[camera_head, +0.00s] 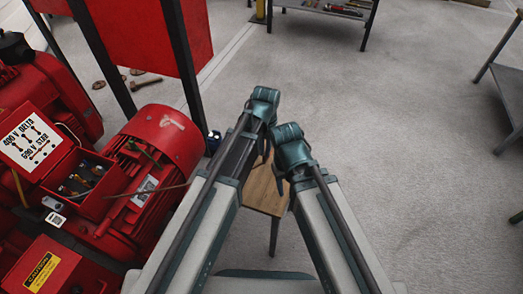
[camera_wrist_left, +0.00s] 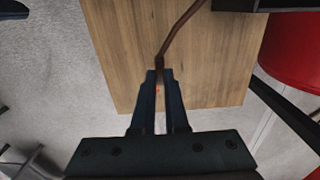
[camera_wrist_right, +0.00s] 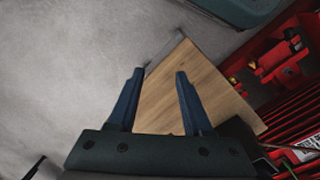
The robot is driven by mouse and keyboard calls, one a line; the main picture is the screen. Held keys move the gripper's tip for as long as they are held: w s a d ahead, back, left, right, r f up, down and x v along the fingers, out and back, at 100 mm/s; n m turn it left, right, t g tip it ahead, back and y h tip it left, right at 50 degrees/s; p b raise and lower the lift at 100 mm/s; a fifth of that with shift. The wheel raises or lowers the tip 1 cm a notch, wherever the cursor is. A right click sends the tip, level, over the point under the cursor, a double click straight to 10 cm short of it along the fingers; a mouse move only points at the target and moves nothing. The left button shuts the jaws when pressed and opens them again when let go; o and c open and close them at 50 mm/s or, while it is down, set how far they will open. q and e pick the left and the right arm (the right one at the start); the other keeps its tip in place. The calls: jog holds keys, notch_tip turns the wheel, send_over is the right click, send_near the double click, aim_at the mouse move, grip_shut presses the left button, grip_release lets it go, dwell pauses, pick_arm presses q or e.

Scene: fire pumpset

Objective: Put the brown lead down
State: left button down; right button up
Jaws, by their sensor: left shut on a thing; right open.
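The brown lead (camera_wrist_left: 180,32) runs down to my left gripper (camera_wrist_left: 160,74), which is shut on its end over the wooden tabletop (camera_wrist_left: 115,50). I cannot tell whether the lead end touches the wood. In the head view a thin brown stretch of the lead (camera_head: 150,191) leaves the open terminal box (camera_head: 88,180) of the red motor toward my left arm. My right gripper (camera_wrist_right: 158,78) is open and empty, pointing at the same wooden top (camera_wrist_right: 190,92). In the head view the arms hide most of the small wooden table (camera_head: 262,192).
The red motor (camera_head: 168,138) stands left of the table, with a "400 V delta" sign (camera_head: 32,139) behind its box. A red panel on dark posts (camera_head: 155,38) stands behind. Grey floor (camera_head: 400,140) is free at right.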

pick_arm(q)
jog(key=shift+w, duration=0.4)
jog(key=f+b, duration=0.3)
jog(key=shift+w, duration=0.4)
pick_arm(e)
jog(key=f, duration=0.3)
jog(key=shift+w+a, duration=0.25)
pick_arm(q)
jog(key=shift+f+b, duration=0.3)
jog(key=shift+b, duration=0.05)
pick_arm(e)
jog(key=shift+a+f, duration=0.1)
jog(key=shift+f, duration=0.2)
pick_arm(q)
jog(key=shift+f, duration=0.15)
pick_arm(e)
jog(key=shift+f, duration=0.2)
pick_arm(q)
jog(key=c, duration=0.9)
grip_release()
jog(key=shift+c, duration=0.2)
pick_arm(e)
jog(key=shift+r, duration=0.15)
